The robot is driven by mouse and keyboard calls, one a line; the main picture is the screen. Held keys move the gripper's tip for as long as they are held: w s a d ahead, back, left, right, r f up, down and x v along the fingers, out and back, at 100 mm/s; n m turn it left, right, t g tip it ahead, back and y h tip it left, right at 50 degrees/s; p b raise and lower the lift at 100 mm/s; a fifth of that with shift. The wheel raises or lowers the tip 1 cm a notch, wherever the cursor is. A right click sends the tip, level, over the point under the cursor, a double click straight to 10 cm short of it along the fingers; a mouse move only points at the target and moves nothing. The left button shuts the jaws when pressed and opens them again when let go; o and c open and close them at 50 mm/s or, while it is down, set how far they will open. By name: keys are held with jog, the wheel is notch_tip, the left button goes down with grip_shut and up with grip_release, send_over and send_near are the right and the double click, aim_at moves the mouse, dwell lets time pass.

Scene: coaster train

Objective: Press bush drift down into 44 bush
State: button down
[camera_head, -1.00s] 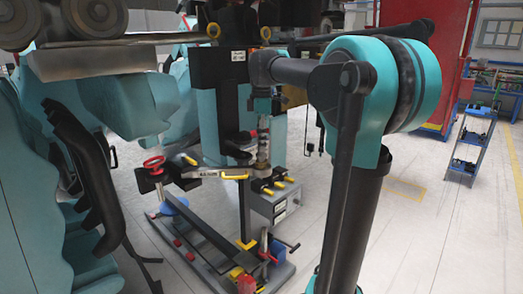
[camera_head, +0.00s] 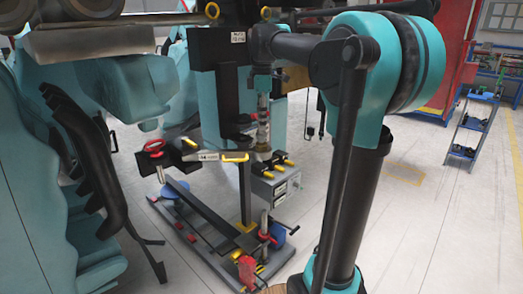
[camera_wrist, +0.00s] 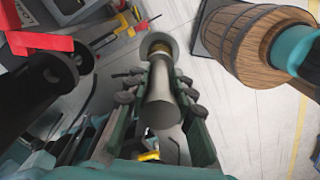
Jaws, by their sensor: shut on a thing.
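My gripper (camera_wrist: 158,88) is shut on the bush drift (camera_wrist: 160,100), a grey metal cylinder between its fingers in the wrist view. Beyond the drift's far end is a round grey collar with a brass-coloured ring (camera_wrist: 160,48), which looks like the bush. In the head view my gripper (camera_head: 263,88) points down and the drift (camera_head: 263,118) stands roughly upright below it. The drift's lower end is at the end of a pale labelled arm (camera_head: 208,156) of the fixture. I cannot tell how deep the drift sits in the bush.
A black column (camera_head: 230,95) stands close left of the drift. A grey box (camera_head: 277,185) with yellow-tipped levers is below. Teal coaster seats (camera_head: 40,170) fill the left side. A wooden barrel (camera_wrist: 250,40) is at right in the wrist view.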

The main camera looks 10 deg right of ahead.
jog(key=shift+r, duration=0.15)
dwell(0.3)
jog(key=shift+r, duration=1.85)
